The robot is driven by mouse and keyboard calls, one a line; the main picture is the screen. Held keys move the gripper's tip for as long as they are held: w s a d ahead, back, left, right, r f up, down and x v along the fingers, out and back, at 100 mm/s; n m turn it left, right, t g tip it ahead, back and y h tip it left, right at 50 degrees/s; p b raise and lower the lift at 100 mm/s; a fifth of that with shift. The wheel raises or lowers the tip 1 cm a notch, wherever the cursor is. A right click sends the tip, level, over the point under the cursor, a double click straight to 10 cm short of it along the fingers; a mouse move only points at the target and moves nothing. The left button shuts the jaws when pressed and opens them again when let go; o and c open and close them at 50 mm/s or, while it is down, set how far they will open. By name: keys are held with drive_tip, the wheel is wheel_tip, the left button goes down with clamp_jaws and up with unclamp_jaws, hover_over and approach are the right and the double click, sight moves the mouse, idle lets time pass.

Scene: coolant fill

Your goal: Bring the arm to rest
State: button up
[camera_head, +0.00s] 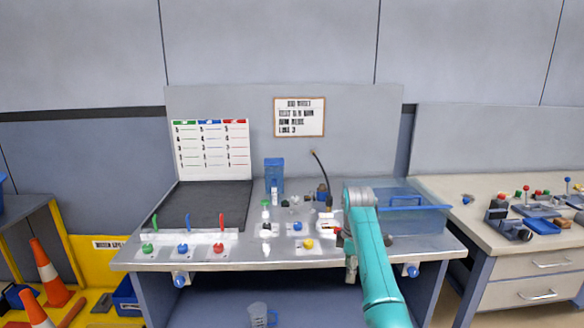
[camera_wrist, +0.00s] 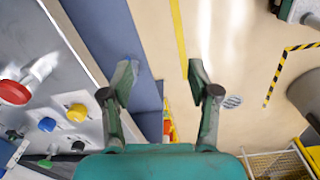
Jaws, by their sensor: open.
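My gripper (camera_wrist: 163,82) is open in the wrist view, its two dark fingers spread with nothing between them. It points down past the bench's front edge, over the floor. In the head view my teal arm reaches up over the right part of the metal bench (camera_head: 270,256) and bends at its elbow above the bench. The gripper's fingers are not clear in that view, partly hidden by the arm.
The bench carries coloured levers and knobs, a yellow knob (camera_head: 308,244), small bottles and a clear blue-tinted tank (camera_head: 425,208) at right. A red knob (camera_wrist: 14,92) is left in the wrist view. A jug (camera_head: 258,314) stands under the bench. Open floor lies below the fingers.

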drive_tip(key=s+f+m+t, duration=0.2)
drive_tip(key=s+f, duration=0.3)
drive_tip(key=f, duration=0.8)
drive_tip(key=s+f+m+t, duration=0.15)
drive_tip(key=s+f, duration=0.35)
drive_tip(key=f, duration=0.8)
drive_tip(key=s+f+m+t, duration=0.1)
drive_tip(key=s+f+m, duration=0.1)
drive_tip(key=s+f, duration=0.35)
drive_tip(key=s+d+f+m+t, duration=0.1)
drive_tip(key=s+f, duration=0.1)
drive_tip(key=s, duration=0.6)
drive_tip(key=s+f+m+t, duration=0.2)
drive_tip(key=s+f, duration=0.2)
drive_tip(key=s, duration=0.3)
drive_tip(key=s+r+m+t, duration=0.2)
drive_tip(key=s+r, duration=0.2)
drive_tip(key=s, duration=0.7)
drive_tip(key=s+r+m+t, duration=0.15)
drive_tip(key=s+r, duration=0.25)
drive_tip(key=s, duration=0.6)
drive_tip(key=s+r+m+t, duration=0.1)
drive_tip(key=s+r+m, duration=0.1)
drive_tip(key=s+r, duration=0.5)
drive_tip(key=s+r+m+t, duration=0.2)
drive_tip(key=s+r, duration=0.6)
drive_tip(key=r, duration=0.7)
drive_tip(key=shift+s+d, duration=0.15)
drive_tip(key=shift+d, duration=0.2)
